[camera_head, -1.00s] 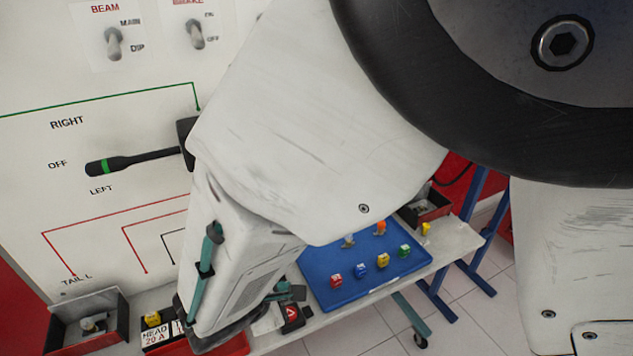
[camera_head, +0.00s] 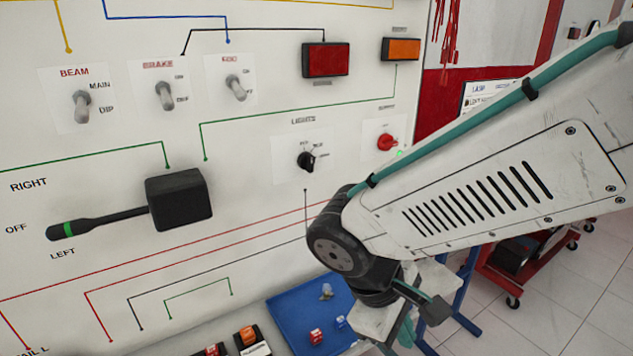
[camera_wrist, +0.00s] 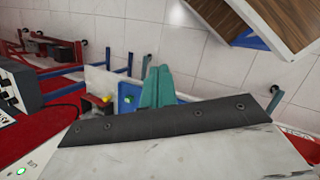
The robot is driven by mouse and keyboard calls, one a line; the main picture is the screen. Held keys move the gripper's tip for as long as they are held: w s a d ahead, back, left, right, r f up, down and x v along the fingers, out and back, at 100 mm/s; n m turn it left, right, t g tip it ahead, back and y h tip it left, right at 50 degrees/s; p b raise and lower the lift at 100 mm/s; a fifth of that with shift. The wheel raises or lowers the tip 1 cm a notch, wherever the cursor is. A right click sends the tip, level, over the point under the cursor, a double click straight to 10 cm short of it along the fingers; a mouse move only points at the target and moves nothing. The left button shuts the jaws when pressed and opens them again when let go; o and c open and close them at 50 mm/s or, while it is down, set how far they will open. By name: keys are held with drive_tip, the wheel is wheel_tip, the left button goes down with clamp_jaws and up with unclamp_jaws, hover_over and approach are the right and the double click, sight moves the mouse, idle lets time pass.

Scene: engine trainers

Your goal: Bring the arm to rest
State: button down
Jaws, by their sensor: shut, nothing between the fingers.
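My gripper (camera_wrist: 157,86) shows in the wrist view as teal fingers side by side, shut and empty, above a strip of the white bench and a blue tray (camera_wrist: 128,104). In the head view my white arm (camera_head: 480,190) with its teal cable crosses the right side, in front of the panel. Its dark joint is low near the middle, and its lower links hang over the bench end. The arm hides part of the blue tray (camera_head: 291,318).
The white panel (camera_head: 270,85) fills the left. Its black stalk lever (camera_head: 110,220) sticks out, with several toggles above and a red knob (camera_head: 387,141) near my arm. Small coloured pieces lie on the tray. A red wheeled cart (camera_head: 500,275) stands right, with tiled floor beside it.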

drive_tip(key=s+d+r+m+t+y, duration=0.1)
drive_tip(key=s+d+r+m+y, duration=0.4)
drive_tip(key=d+r+m, duration=0.4)
drive_tip(key=s+d+m, duration=0.1)
drive_tip(key=d, duration=0.3)
drive_tip(key=shift+s+d+r, duration=0.2)
drive_tip(key=shift+s+r, duration=0.1)
drive_tip(key=shift+s, duration=0.1)
